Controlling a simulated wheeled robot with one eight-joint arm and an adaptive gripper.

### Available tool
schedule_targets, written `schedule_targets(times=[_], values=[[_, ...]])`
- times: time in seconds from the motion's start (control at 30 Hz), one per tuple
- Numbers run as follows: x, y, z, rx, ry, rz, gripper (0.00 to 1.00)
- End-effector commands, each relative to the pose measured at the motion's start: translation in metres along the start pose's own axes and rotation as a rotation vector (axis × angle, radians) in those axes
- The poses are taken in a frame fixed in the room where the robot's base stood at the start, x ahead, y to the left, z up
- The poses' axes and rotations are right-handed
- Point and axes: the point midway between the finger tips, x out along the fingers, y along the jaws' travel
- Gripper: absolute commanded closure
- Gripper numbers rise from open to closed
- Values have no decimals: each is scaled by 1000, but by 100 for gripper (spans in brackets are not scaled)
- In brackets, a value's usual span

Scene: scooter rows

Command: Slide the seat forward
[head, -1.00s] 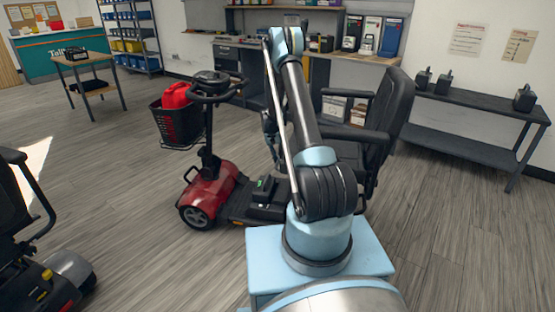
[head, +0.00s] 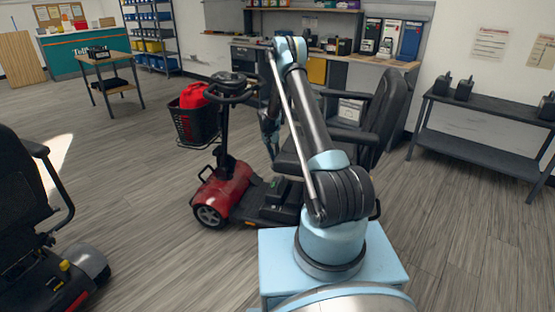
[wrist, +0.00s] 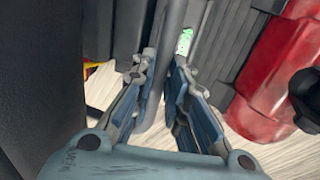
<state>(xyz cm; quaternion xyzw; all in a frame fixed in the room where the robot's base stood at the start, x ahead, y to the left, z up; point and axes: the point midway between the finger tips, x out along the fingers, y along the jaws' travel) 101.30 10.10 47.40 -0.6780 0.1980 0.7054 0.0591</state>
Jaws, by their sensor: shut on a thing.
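The black seat of the red scooter (head: 222,190) has a tall backrest (head: 388,108) and armrests, and faces the tiller on the left. My gripper (head: 270,132) is at the seat's front side, partly hidden behind my arm. In the wrist view my gripper (wrist: 163,68) is shut around a slim grey upright bar (wrist: 175,35). A large dark surface, apparently the seat, fills the left of that view. The red scooter body (wrist: 280,75) is at the right. The bar's join to the seat is hidden.
A second scooter (head: 40,230) stands at the near left. A dark shelf table (head: 485,140) is at the right, a workbench (head: 370,60) behind, and a small wooden table (head: 108,60) at the back left. Floor is clear at the near right.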

Motion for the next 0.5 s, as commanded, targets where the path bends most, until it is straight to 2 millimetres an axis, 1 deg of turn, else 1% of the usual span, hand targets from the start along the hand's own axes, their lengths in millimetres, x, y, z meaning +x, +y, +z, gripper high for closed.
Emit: schedule_targets(times=[0.03, 0.1, 0.13, 0.2, 0.5], values=[[-1, -6, 0, -5, 3, -8, 100], [-1, -6, 0, -6, 4, -9, 100], [-2, -7, 0, -6, 4, -9, 79], [-2, -7, 0, -6, 4, -9, 65], [-1, -4, 0, -4, 3, -6, 65]])
